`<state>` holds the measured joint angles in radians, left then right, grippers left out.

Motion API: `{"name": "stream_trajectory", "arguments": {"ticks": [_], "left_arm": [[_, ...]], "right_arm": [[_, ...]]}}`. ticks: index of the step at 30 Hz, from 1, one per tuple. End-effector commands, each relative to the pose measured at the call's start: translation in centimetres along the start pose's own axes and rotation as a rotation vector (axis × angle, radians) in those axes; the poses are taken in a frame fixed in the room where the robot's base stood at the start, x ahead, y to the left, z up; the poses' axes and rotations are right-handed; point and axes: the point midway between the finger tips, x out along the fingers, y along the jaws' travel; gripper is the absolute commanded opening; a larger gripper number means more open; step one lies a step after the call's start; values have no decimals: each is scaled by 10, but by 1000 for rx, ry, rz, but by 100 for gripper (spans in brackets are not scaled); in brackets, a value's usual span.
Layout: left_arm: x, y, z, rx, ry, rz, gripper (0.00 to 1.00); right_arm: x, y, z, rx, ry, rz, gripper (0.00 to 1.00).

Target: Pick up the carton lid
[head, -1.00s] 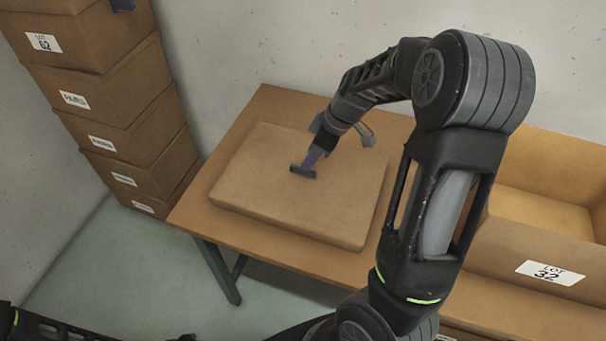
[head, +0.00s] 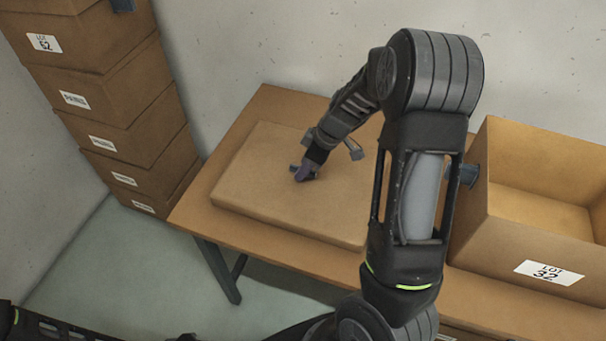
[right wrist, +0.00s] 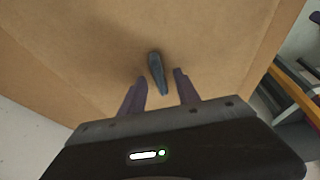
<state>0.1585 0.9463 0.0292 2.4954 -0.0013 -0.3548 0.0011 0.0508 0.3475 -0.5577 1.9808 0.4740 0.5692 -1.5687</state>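The carton lid (head: 260,205) is a flat brown slab lying on the left part of the table. A small dark grey-blue handle (right wrist: 157,72) stands up from its top. In the head view my right gripper (head: 306,171) is over the middle of the lid and partly covers the handle. In the right wrist view its two purple fingers (right wrist: 159,82) are apart, one on each side of the handle, with gaps still showing. Whether the fingertips touch the lid I cannot tell. My left gripper is out of view; only part of the left arm shows at the bottom left.
An open carton (head: 508,212) labelled LOT 32 stands on the right of the brown table (head: 190,212), with a dark grip (head: 466,174) on its left wall. A tall stack of brown cartons (head: 120,120) stands on the floor at left. A plain wall is behind.

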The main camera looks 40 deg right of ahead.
Motion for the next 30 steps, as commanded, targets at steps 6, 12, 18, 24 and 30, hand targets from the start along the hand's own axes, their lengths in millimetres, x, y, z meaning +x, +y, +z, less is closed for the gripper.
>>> {"name": "stream_trajectory", "arguments": {"ticks": [6, 12, 18, 24, 30], "left_arm": [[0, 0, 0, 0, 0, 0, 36], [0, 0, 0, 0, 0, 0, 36], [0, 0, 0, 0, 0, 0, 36], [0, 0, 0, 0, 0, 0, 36], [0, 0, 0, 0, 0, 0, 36]], "right_arm": [[0, 0, 0, 0, 0, 0, 38], [0, 0, 0, 0, 0, 0, 34], [0, 0, 0, 0, 0, 0, 18], [0, 0, 0, 0, 0, 0, 1], [0, 0, 0, 0, 0, 0, 0]]}}
